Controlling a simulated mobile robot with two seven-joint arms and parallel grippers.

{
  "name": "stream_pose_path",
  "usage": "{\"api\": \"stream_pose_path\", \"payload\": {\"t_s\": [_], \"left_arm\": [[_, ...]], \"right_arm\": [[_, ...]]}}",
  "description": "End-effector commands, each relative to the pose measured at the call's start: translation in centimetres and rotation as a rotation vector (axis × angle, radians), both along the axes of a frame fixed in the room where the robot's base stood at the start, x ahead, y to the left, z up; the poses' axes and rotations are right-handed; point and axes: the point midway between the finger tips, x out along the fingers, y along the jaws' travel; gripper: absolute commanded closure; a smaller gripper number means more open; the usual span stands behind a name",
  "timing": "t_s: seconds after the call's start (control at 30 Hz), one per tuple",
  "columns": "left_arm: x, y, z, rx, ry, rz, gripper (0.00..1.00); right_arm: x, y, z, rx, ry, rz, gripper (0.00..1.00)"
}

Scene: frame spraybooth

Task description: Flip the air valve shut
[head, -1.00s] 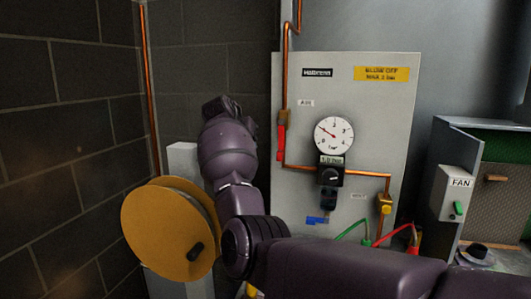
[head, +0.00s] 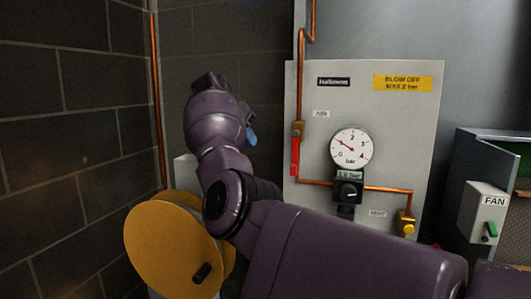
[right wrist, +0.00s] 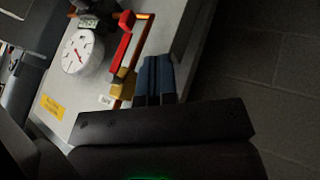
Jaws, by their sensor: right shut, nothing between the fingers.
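The air valve has a brass body (head: 298,129) and a red lever (head: 295,156) on the copper pipe at the left edge of the panel. The lever hangs down along the pipe. In the right wrist view the red lever (right wrist: 123,40) and the brass body (right wrist: 121,84) lie just left of my fingers. My right gripper (right wrist: 156,64) has blue fingers, shut together and empty. In the head view the right gripper (head: 251,136) is left of the valve, apart from it, its blue tip showing past the wrist. My left gripper is not in view.
A round gauge (head: 351,148) and dark regulator (head: 348,192) sit right of the valve on the grey panel (head: 400,130). A yellow fitting (head: 406,224) is lower right. An orange-yellow reel (head: 165,245) stands left of my arm. A fan switch box (head: 484,212) is at right.

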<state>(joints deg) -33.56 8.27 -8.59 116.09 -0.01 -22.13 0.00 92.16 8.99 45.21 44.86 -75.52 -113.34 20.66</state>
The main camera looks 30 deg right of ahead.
Motion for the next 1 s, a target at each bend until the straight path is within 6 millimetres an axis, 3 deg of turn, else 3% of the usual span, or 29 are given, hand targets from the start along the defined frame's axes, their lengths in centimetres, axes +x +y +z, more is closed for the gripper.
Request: {"api": "stream_pose_path", "payload": {"t_s": [0.57,1.0], "left_arm": [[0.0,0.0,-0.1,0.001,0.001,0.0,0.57],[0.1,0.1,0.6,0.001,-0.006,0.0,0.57]], "right_arm": [[-1.2,-5.7,-7.8,0.0,0.001,-0.001,1.0],[-4.0,-8.0,-7.4,0.0,0.0,0.0,1.0]]}}
